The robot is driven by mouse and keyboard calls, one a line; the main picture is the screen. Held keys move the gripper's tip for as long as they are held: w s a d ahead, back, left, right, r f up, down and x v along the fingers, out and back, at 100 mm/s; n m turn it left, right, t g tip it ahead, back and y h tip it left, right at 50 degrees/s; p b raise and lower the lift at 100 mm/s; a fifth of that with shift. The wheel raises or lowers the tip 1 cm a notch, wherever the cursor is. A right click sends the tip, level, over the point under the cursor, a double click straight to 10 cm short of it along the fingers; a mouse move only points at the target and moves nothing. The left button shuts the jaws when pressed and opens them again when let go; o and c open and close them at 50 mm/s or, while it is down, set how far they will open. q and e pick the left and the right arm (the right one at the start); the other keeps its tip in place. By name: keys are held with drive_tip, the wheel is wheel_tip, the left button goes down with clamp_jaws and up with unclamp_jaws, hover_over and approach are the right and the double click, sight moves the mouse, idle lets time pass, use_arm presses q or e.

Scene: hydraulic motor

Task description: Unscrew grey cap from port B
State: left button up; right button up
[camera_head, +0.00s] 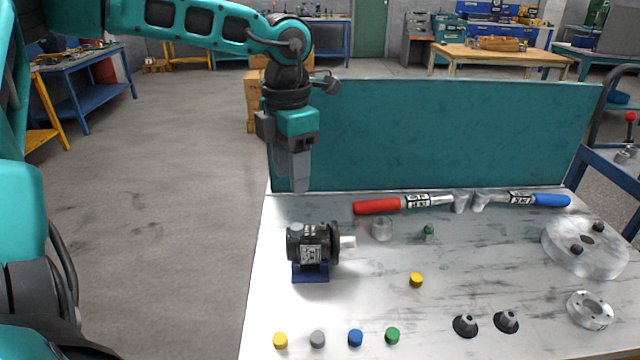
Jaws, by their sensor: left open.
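The black hydraulic motor (318,244) stands on a blue base (310,272) on the left part of the table, its light shaft (348,242) pointing right. A small grey cap-like piece (297,229) sits on top of the motor at its left end; I cannot read a port label there. Another grey cap (317,339) lies loose at the table's front edge. My left gripper (300,187) points straight down above the motor, apart from it and from the grey piece. It is open, with its fingers seen nearly edge-on and nothing visible between them. My right gripper is out of view.
Yellow (280,340), blue (355,338) and green (392,335) caps lie along the front. Another yellow cap (416,280) lies mid-table. Red-handled (377,207) and blue-handled (551,200) tools lie before the teal back panel (440,135). A metal disc (575,260) lies right.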

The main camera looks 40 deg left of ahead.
sight(296, 226)
use_arm(q)
drive_tip(key=f, duration=0.1)
drive_tip(key=f+b, duration=0.1)
drive_tip(key=f, duration=0.1)
drive_tip(key=shift+w, duration=0.2)
wheel_tip(296, 226, down, 6)
drive_tip(key=b, duration=0.5)
drive_tip(key=shift+w+f+b, duration=0.1)
drive_tip(key=shift+f+b, duration=0.45)
drive_tip(key=shift+b, duration=0.1)
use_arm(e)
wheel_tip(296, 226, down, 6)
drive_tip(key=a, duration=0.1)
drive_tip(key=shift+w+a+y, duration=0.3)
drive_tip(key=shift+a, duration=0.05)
use_arm(q)
drive_tip(key=shift+b, duration=0.35)
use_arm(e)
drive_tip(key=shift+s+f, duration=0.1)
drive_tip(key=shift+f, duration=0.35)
use_arm(q)
drive_tip(key=shift+c, duration=0.3)
